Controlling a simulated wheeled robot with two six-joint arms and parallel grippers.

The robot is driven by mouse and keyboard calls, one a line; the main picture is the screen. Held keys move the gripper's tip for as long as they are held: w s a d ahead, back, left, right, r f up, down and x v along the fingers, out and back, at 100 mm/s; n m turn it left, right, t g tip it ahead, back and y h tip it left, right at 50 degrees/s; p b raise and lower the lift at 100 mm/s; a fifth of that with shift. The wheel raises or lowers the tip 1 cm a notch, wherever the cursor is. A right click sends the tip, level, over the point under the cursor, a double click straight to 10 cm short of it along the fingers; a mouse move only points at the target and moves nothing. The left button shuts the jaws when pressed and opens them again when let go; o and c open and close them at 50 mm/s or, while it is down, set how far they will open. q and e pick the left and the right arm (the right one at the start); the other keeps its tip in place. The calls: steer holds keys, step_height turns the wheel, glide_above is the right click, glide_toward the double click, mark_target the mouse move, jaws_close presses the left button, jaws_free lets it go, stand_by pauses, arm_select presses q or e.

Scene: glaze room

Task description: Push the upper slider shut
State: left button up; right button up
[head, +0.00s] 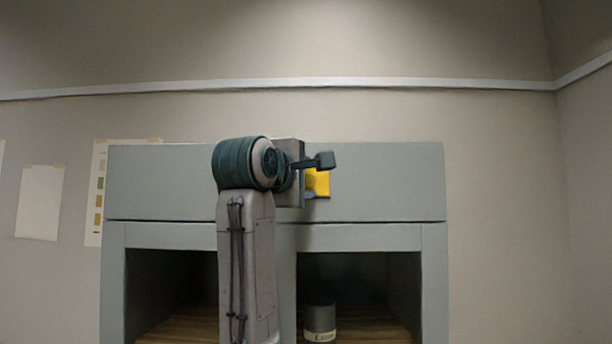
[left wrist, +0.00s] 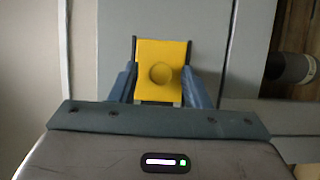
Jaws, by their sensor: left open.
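The upper slider (head: 390,182) is a wide grey front across the top of the grey cabinet. A yellow handle plate (head: 321,183) sits near its middle, partly hidden by my left gripper (head: 316,174). In the left wrist view, the yellow plate (left wrist: 160,56) with a round knob lies between and just beyond the blue fingers of my left gripper (left wrist: 160,88). The fingers are apart, and I cannot tell whether they touch the plate. How far the slider stands out cannot be told. My right gripper is not in view.
Two open compartments with wooden floors lie below the slider. A dark, pale-labelled jar (head: 320,320) stands in the right one and also shows in the wrist view (left wrist: 290,66). Paper sheets (head: 40,203) hang on the left wall. Space right of the cabinet is clear.

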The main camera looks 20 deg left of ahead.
arm_select(q)
steer(key=shift+c, duration=0.4)
steer(key=c, duration=0.4)
jaws_close()
steer(key=s+a+b, duration=0.1)
steer(key=a+b, duration=0.2)
steer(key=a, duration=0.3)
steer(key=shift+s, duration=0.35)
steer(key=shift+o, duration=1.8)
jaws_free()
steer(key=shift+a, duration=0.2)
steer(key=shift+o, duration=0.6)
steer(key=shift+a, duration=0.25)
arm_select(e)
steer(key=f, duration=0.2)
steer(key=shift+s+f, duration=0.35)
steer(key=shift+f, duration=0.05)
arm_select(q)
steer(key=shift+f, duration=0.1)
